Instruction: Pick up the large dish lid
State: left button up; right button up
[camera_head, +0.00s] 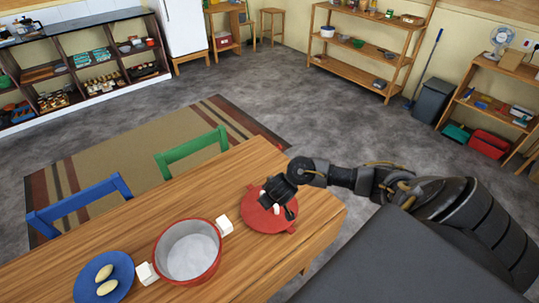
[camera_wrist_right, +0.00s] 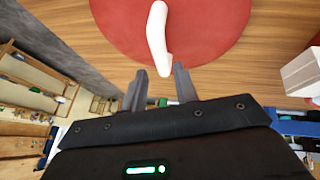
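The large dish lid (camera_head: 257,220) is a flat red disc with a white handle, lying on the wooden table right of the pot. In the right wrist view the red lid (camera_wrist_right: 215,28) fills the top, with its curved white handle (camera_wrist_right: 157,35) pointing towards my fingers. My right gripper (camera_head: 277,208) is above the lid at the handle, partly hiding it. In the wrist view my right gripper (camera_wrist_right: 160,80) is open, with a gap between its fingers. The handle's near end lies just ahead of that gap; contact cannot be told. My left gripper is out of view.
A red pot (camera_head: 216,262) with white side handles stands left of the lid. A blue plate (camera_head: 122,270) with two yellowish oval items lies further left. The wooden table (camera_head: 190,205) has clear room behind the pot. Green (camera_head: 192,148) and blue (camera_head: 80,203) chairs stand at its far edge.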

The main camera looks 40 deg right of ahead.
jog(key=shift+s+b+x, duration=0.15)
jog(key=shift+b+x, duration=0.4)
jog(key=shift+x, duration=0.65)
jog(key=shift+s+b+x, duration=0.1)
jog(key=shift+b+x, duration=0.4)
jog(key=shift+x, duration=0.65)
jog(key=shift+w+f, duration=0.2)
jog(key=shift+f, duration=0.3)
grip_shut()
